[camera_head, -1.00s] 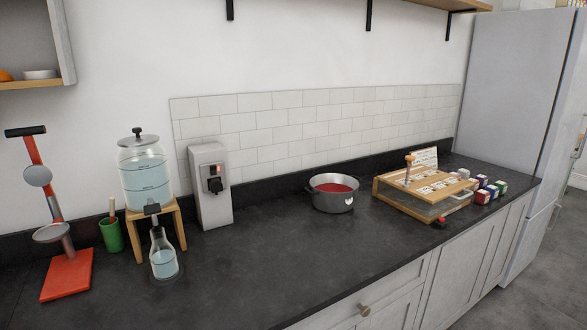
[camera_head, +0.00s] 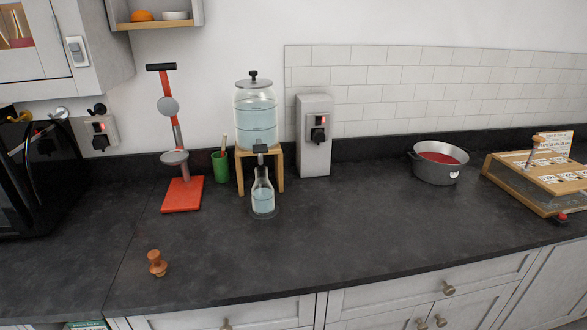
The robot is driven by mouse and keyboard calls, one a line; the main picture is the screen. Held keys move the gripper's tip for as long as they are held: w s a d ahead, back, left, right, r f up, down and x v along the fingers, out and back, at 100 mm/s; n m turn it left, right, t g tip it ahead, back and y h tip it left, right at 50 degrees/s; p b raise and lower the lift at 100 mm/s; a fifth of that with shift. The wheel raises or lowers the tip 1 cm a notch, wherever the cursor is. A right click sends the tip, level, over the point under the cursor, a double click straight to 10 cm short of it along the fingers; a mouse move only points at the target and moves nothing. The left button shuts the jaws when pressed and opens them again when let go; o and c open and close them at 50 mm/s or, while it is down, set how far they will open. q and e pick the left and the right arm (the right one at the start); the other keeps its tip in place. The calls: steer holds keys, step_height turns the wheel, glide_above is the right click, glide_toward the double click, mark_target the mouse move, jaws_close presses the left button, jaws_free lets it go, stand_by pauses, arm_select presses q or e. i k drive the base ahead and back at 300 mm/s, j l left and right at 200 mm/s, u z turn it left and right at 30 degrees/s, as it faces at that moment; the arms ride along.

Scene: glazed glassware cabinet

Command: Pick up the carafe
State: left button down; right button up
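The carafe (camera_head: 263,198) is a small clear glass bottle with a narrow neck, holding pale blue liquid. It stands upright on a dark round coaster (camera_head: 277,214) on the dark counter. It is directly below the spout of a glass water dispenser (camera_head: 256,118), which rests on a wooden stand (camera_head: 279,170). The dispenser's tap is close above the carafe's mouth; I cannot tell whether they touch. Neither of my grippers shows in this view.
A wooden knob-shaped item (camera_head: 157,263) lies front left. A grey pot (camera_head: 438,164) stands right. The counter in front of the carafe is clear.

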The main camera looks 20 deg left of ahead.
mark_target(262, 193)
steer(key=i+l, duration=0.2)
steer(key=l, duration=0.2)
steer(key=i+l+u, duration=0.1)
steer(key=u, duration=0.95)
